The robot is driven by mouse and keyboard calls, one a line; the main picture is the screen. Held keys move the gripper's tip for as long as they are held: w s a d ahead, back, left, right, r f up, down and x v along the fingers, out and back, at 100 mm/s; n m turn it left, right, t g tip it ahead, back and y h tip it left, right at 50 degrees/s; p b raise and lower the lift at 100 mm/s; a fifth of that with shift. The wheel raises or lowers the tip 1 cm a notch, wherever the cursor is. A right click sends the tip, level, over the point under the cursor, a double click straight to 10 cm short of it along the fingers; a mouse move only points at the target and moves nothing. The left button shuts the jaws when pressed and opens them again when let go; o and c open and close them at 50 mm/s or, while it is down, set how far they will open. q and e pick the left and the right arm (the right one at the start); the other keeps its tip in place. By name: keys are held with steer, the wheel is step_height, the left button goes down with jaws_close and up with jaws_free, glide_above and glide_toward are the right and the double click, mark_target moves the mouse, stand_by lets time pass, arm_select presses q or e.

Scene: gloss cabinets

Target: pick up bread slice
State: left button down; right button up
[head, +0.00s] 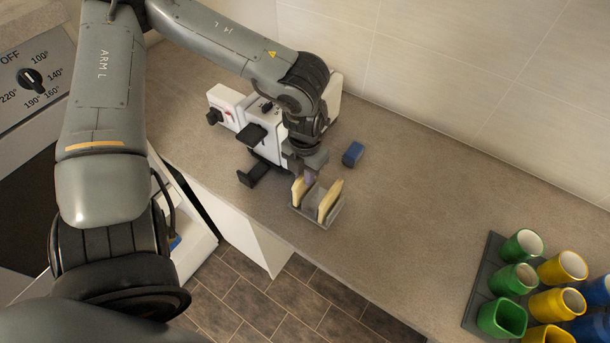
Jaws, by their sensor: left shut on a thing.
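Two pale bread slices stand upright in a small grey rack (320,222) on the counter. The right bread slice (330,201) shows its broad side, and the left bread slice (298,191) is partly covered by my gripper. My left gripper (309,177) points down into the rack from above. It is shut on a bread slice, seemingly the left one, but its fingertips are partly hidden. The slice still sits at rack height. My right gripper is out of view.
A white appliance (225,103) with black parts stands behind my left wrist, close to the rack. A small blue block (353,153) lies right of the wrist. Green cups (515,279), yellow cups (556,305) and blue cups stand on a dark tray (470,313) at right. The counter between is clear.

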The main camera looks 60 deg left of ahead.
arm_select(q)
steer(key=shift+r, duration=0.45)
steer(key=shift+s+d+r, duration=0.15)
steer(key=shift+r, duration=0.25)
steer(key=shift+s+d+r, duration=0.1)
steer(key=shift+s+r, duration=0.05)
steer(key=shift+r, duration=0.2)
steer(key=s+d+p, duration=0.4)
steer(key=s+p, duration=0.3)
steer(key=p, duration=0.2)
steer(key=s+d+p, duration=0.4)
steer(key=s+p, duration=0.3)
steer(key=p, duration=0.2)
steer(key=shift+s+d+p, duration=0.15)
steer(key=shift+s+p, duration=0.2)
